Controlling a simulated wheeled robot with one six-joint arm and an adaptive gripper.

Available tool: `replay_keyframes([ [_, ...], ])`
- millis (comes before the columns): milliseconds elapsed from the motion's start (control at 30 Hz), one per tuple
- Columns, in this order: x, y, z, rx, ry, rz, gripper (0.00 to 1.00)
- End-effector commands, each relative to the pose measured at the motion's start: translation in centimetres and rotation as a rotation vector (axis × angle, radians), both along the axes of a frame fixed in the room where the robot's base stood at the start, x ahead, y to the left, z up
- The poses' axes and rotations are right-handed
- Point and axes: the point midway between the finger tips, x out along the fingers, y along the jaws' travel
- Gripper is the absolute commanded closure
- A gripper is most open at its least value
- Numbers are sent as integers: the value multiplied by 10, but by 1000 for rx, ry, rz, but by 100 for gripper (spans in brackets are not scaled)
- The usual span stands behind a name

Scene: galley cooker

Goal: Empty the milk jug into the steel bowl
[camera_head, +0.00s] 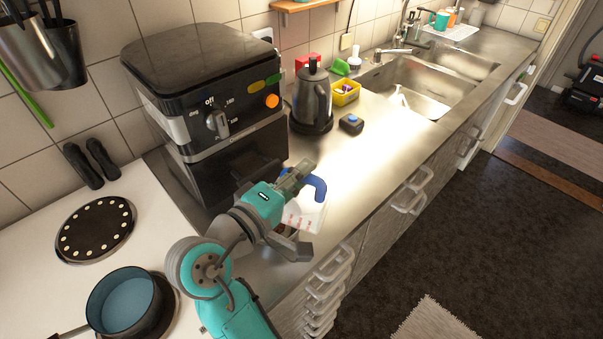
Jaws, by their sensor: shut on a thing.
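The milk jug (306,217) is white with red print and a curved blue part at its top. It is on the right side of my gripper (291,208), over the steel counter in front of the air fryer. My gripper is shut on the jug, and my wrist and fingers cover its left side. The jug looks tilted, but its mouth and any milk flow cannot be made out. I cannot clearly see the steel bowl; the area just below and left of the jug is hidden by my gripper and arm.
A black air fryer (207,80) stands close behind my gripper. A dark kettle (312,100), a small dark box (351,124) and a yellow container (345,93) stand beyond. A pot (124,300) sits on the hob at left. The counter right of the jug is clear.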

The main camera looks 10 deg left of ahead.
Motion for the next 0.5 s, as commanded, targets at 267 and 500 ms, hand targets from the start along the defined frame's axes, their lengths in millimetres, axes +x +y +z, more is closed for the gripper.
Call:
replay_keyframes([
  [267, 0, 2, 0, -16, 2, 0, 100],
  [500, 1, 8, -1, -67, 11, 1, 100],
])
